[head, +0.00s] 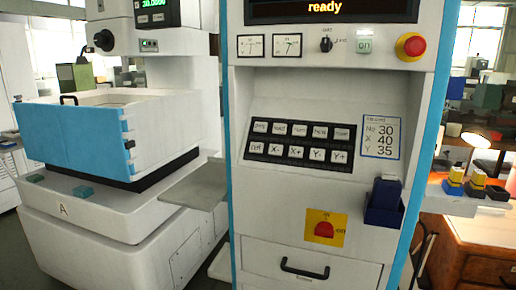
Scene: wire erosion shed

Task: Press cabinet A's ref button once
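A white control cabinet (315,90) with blue edges stands in the middle of the head view, beside a machine (130,225) marked "A". No letter is readable on the cabinet itself. Its sloped black keypad (299,142) has two rows of pale keys. The leftmost key of the lower row (255,148) looks like "ref", though its print is small; X and Y keys follow to its right. Neither of my grippers is in view, and nothing covers the keypad.
A red emergency knob (411,46), a green "on" lamp (365,46) and a red switch on a yellow plate (325,229) are on the cabinet front. A blue holder (384,207) and a drawer handle (304,271) stick out. A grey shelf (196,184) lies left of the cabinet.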

